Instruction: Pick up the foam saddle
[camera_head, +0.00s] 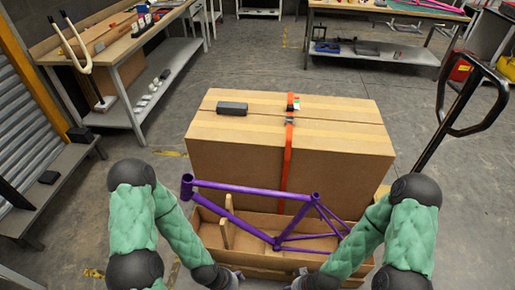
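A dark grey block (232,108), which looks like the foam saddle, lies on top of the large closed cardboard box (320,150), left of the red strap. My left gripper (236,275) is low in the picture at the near edge of the open cardboard tray (205,230), well short of the block. My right gripper (298,280) is also low, at the same near edge, to the right of the left one. Both grippers are small and partly cut off or hidden, so their fingers are unclear. Neither touches the block.
A purple bike frame (230,218) stands in the open tray, between my arms and the large box. A red strap (287,160) runs over the box. A black handle (470,95) rises at the right. A workbench (110,50) stands at the left.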

